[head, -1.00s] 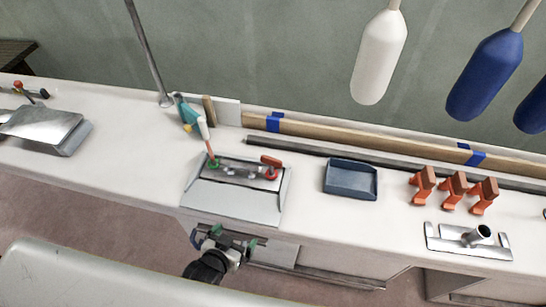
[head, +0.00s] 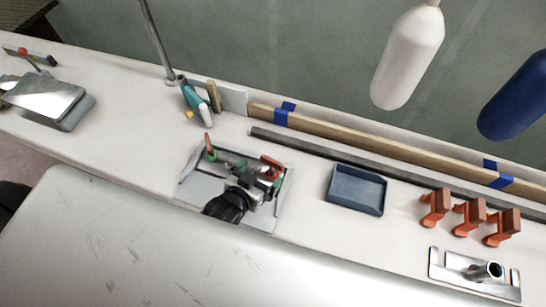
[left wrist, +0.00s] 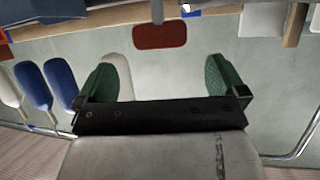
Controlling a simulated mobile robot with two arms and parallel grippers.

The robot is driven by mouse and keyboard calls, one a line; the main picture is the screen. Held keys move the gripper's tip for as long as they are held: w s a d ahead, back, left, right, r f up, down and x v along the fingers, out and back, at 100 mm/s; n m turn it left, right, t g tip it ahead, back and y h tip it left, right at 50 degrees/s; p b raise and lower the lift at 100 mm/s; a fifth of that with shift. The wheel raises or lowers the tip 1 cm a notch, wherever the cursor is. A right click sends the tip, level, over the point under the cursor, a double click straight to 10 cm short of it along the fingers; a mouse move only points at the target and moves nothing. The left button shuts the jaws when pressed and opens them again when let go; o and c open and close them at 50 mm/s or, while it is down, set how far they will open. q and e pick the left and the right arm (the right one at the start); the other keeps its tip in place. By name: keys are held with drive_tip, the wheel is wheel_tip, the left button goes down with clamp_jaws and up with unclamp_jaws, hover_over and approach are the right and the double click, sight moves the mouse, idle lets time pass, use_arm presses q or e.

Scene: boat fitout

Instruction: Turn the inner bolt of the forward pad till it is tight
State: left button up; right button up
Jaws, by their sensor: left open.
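A grey pad (head: 200,190) with a metal fitting lies on the white bench. A red-handled piece (head: 208,143) with green at its foot stands at the pad's left end. A second red handle (head: 271,161) stands at the right end. I cannot tell which marks the inner bolt. My left gripper (head: 258,174) is over the pad, open and empty, and hides part of the fitting. In the left wrist view, its green fingertips (left wrist: 160,78) are wide apart. A red-brown handle (left wrist: 160,36) shows beyond them, not between them. My right gripper is not in view.
A blue tray (head: 356,190) is right of the pad, then orange clamps (head: 468,217) and a metal base with a tube (head: 475,272). White (head: 407,60) and blue (head: 520,95) fenders hang at the back.

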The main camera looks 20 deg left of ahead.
sight(271, 162)
use_arm(q)
drive_tip(key=x, duration=0.3)
drive_tip(key=shift+w+f, duration=0.1)
drive_tip(key=shift+w, duration=0.25)
drive_tip(key=x, duration=0.2)
drive_tip(key=shift+w+d+f, duration=0.15)
drive_tip(key=shift+w+f, duration=0.05)
drive_tip(key=shift+w+d+f, duration=0.1)
drive_tip(key=shift+w+f, duration=0.1)
drive_tip(key=shift+w, duration=0.3)
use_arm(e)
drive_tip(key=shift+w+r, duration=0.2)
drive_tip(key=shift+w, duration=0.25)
use_arm(q)
drive_tip(key=shift+c, duration=0.8)
drive_tip(key=c, duration=0.7)
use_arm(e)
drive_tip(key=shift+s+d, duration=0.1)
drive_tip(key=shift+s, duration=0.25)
